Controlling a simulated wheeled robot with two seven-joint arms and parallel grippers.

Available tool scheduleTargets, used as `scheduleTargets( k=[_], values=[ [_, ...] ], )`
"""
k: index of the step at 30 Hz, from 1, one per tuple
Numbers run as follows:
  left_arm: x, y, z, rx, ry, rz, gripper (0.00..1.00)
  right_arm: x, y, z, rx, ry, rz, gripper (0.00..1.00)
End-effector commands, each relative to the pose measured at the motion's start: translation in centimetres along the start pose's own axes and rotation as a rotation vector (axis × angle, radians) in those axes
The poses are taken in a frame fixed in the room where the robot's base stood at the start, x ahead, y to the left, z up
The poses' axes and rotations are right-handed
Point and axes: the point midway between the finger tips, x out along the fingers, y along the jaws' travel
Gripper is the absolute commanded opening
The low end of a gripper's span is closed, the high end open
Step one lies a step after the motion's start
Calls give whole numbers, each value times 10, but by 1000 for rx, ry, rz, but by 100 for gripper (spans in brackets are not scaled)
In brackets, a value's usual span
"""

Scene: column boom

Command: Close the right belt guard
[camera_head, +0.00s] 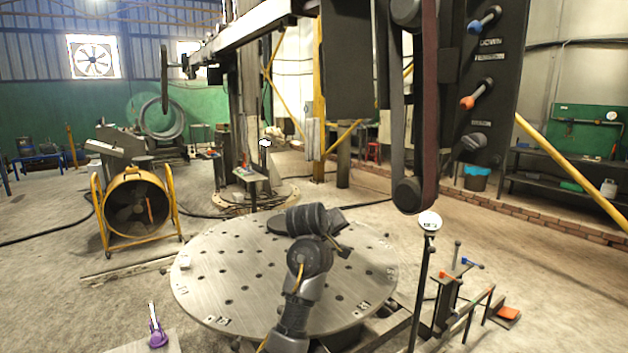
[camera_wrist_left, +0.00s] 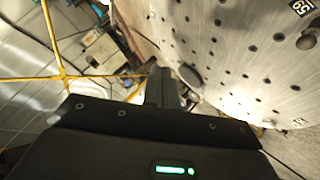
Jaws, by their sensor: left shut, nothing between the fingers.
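A belt (camera_head: 430,110) runs upright between an upper pulley and a lower pulley (camera_head: 410,195); its loop is uncovered on this side. A dark flat panel (camera_head: 347,60) hangs to its left. A dark panel with lever handles (camera_head: 492,80) stands to its right. I cannot tell which panel is the right belt guard. My left gripper (camera_head: 345,250) is over the round table, below and left of the belt, apart from both panels. In the left wrist view its dark fingers (camera_wrist_left: 168,88) are shut and empty. My right gripper is not in view.
The round perforated table (camera_head: 215,285) fills the middle. A thin post with a white round dial (camera_head: 429,222) stands below the lower pulley. A yellow-framed fan (camera_head: 135,205) is at left. A yellow diagonal bar (camera_head: 570,170) crosses at right. Open floor lies between the table and fan.

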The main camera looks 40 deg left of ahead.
Motion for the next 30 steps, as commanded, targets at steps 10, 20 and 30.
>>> scheduleTargets(
  k=[10, 20, 30],
  values=[
    [-184, 119, -231, -616, 80, 383, 0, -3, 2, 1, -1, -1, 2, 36],
    [-273, 139, -292, -819, 33, 562, 0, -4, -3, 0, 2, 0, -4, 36],
    [-264, 149, -299, -824, 28, 567, 0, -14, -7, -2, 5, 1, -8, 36]
  ],
)
